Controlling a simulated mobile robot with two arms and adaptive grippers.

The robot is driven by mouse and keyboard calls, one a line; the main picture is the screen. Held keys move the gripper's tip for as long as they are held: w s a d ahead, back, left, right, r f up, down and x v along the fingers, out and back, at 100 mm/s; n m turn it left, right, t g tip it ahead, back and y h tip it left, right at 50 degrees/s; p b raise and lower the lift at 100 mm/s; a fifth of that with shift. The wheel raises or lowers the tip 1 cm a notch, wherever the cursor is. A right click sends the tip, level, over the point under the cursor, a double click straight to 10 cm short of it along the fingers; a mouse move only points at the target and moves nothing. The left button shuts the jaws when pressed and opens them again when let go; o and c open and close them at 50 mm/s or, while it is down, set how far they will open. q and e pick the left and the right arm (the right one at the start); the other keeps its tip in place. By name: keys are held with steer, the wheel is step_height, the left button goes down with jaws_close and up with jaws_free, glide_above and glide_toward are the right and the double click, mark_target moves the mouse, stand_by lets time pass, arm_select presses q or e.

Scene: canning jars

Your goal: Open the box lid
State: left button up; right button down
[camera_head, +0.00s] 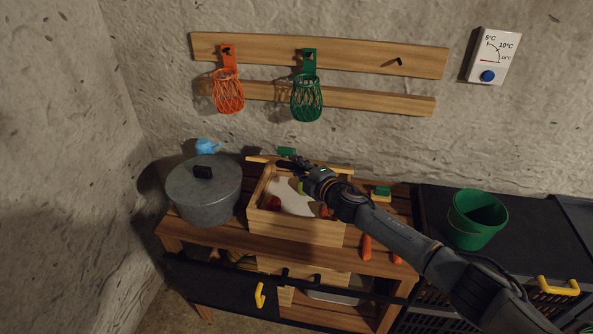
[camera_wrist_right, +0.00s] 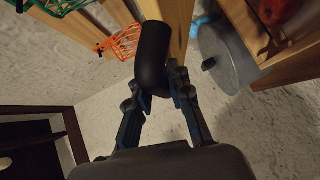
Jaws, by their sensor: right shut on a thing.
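The wooden box (camera_head: 295,229) stands on the slatted wooden table, its top uncovered at least over most of its width. Inside show a pale sheet and red and green pieces. A thin wooden edge (camera_head: 258,159) along the box's back looks like the lid standing up, seen nearly edge-on. My right gripper (camera_head: 293,166) reaches over the box to this edge. In the right wrist view its fingers (camera_wrist_right: 158,88) are closed on a black rounded handle (camera_wrist_right: 153,55) beside a wooden board (camera_wrist_right: 178,20). The arm hides the box's right back corner. My left gripper is not in view.
A grey lidded pot (camera_head: 204,190) stands close to the box's left. Orange (camera_head: 229,95) and green (camera_head: 307,100) nets hang on wall rails behind. A green bucket (camera_head: 476,218) stands on the black surface at right. Carrots (camera_head: 366,247) lie right of the box.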

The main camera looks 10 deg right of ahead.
steer(key=shift+r, duration=0.15)
steer(key=c, duration=1.2)
jaws_free()
steer(key=shift+s+d, duration=0.1)
steer(key=v, duration=1.1)
steer(key=shift+s, duration=0.4)
